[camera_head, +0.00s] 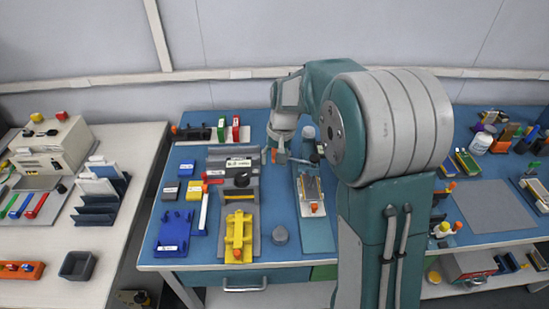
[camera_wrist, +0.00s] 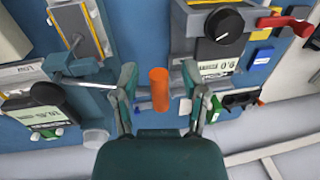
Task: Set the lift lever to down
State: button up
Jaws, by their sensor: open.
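An orange cylinder (camera_wrist: 159,88), which looks like the lift lever's grip, stands between my gripper's fingers in the wrist view. A thin pale rod (camera_wrist: 85,83) runs from the left toward the left finger; its join to the orange cylinder is hidden or unclear. My gripper (camera_wrist: 160,95) is open, one finger on each side of the cylinder, with gaps visible. In the head view my gripper (camera_head: 276,152) is at the back of the blue table, with an orange part (camera_head: 274,156) beside it. The lever's setting cannot be told.
In the wrist view a grey unit with a black knob (camera_wrist: 224,26) and display stands upper right, and another black-knobbed unit (camera_wrist: 37,103) at left. My arm hides the table's middle.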

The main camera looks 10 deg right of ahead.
grip_shut()
jog(key=shift+a+f+h, duration=0.2)
jog(key=shift+f+h, duration=0.3)
jog(key=shift+h, duration=0.3)
jog(key=shift+d+f+g+h, duration=0.1)
jog(key=shift+f+g+h, duration=0.3)
jog(key=shift+f+h, duration=0.95)
jog(key=shift+d+f+g+h, duration=0.1)
jog(key=shift+f+g+h, duration=0.55)
jog(key=shift+h, duration=1.2)
jog(key=shift+f+t, duration=0.25)
grip_release()
jog(key=shift+a, duration=0.1)
